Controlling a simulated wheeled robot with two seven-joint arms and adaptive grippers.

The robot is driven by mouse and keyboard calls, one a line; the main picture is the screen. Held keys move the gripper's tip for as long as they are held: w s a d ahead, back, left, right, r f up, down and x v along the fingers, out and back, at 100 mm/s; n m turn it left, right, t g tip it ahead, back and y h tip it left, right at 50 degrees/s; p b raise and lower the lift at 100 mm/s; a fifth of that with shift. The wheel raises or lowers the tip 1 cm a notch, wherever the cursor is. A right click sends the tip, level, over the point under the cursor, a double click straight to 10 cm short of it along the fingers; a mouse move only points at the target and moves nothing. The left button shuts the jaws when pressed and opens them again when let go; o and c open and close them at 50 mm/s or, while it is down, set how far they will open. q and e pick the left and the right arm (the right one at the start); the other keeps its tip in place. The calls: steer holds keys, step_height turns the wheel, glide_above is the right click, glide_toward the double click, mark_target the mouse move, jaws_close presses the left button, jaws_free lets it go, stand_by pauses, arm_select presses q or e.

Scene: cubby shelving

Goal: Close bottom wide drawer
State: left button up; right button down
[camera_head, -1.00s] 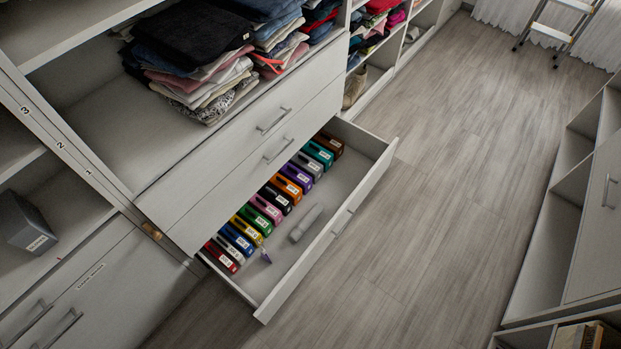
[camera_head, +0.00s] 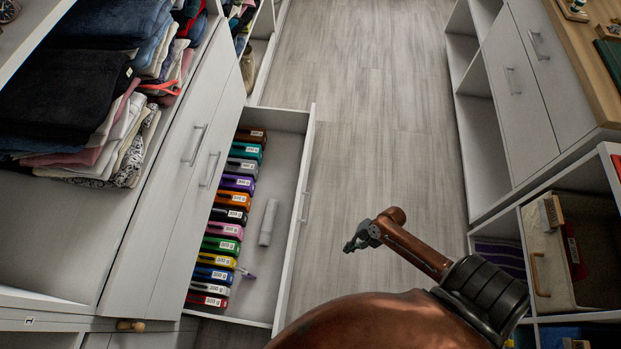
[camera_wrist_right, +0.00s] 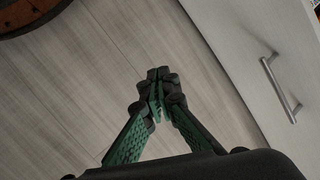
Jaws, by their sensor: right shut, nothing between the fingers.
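The bottom wide drawer (camera_head: 294,232) is pulled out from the left cabinet in the head view, with its handle (camera_head: 304,206) on the outer face. It holds a row of colored labelled boxes (camera_head: 228,229), a grey cylinder (camera_head: 268,222) and a small purple-tipped item (camera_head: 246,273). My right gripper (camera_head: 354,244) is over the floor, to the right of the drawer front and apart from it. In the right wrist view its fingers (camera_wrist_right: 155,92) are shut together and empty. A pale panel with a handle (camera_wrist_right: 280,88), apparently the drawer front, lies right of them. My left gripper is out of view.
Two shut drawer fronts (camera_head: 184,200) lie above the open drawer, below a shelf of folded clothes (camera_head: 75,110). A cabinet (camera_head: 510,100) and cubbies (camera_head: 570,250) stand on the right. The wooden floor (camera_head: 375,110) between is clear.

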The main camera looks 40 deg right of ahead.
steer(key=w+d+r+m+t, duration=0.25)
steer(key=w+d+m, duration=0.25)
steer(key=w, duration=0.3)
steer(key=w+d+r+m+t, duration=0.1)
steer(key=w+d+r+m, duration=0.35)
steer(key=w, duration=0.25)
steer(key=w+d+r+m+t, duration=0.25)
steer(key=w+d+m, duration=0.25)
steer(key=w, duration=0.3)
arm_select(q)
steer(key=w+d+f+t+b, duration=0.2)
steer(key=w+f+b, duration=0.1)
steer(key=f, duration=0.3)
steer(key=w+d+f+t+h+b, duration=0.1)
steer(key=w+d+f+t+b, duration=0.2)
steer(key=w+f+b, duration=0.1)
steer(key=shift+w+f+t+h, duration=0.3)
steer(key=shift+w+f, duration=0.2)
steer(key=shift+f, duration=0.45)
arm_select(e)
steer(key=w+a+f+g, duration=0.1)
steer(key=w+a+f, duration=0.5)
steer(key=w+a, duration=0.1)
steer(key=shift+w+y, duration=0.4)
steer(key=shift+w, duration=0.4)
steer(key=shift+n, duration=0.25)
